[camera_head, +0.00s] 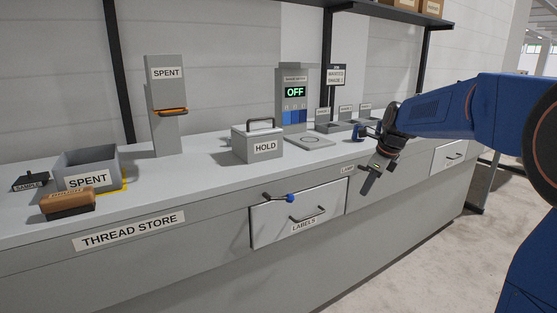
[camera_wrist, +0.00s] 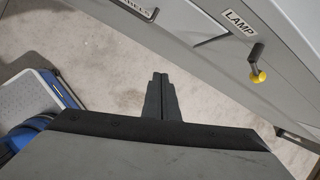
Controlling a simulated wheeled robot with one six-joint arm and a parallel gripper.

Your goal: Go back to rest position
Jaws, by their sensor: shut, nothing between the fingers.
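My gripper (camera_head: 367,186) hangs in front of the counter at the right, fingers pointing down, to the right of the LABELS drawer (camera_head: 275,219). In the wrist view its two dark fingers (camera_wrist: 160,82) lie together with nothing between them. My blue arm comes in from the right edge of the head view. The gripper looks apart from the counter front, over the pale floor, and partly hides the area near the LAMP label (camera_head: 347,169).
The counter (camera_head: 210,172) carries a HOLD box (camera_head: 258,144), a SPENT bin (camera_head: 88,182), a brown block (camera_head: 68,203) and a display reading OFF (camera_head: 295,92). A blue-knobbed lever (camera_head: 290,198) and, in the wrist view, a yellow-knobbed lever (camera_wrist: 258,76) jut from the front. Floor (camera_wrist: 110,70) beneath is clear.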

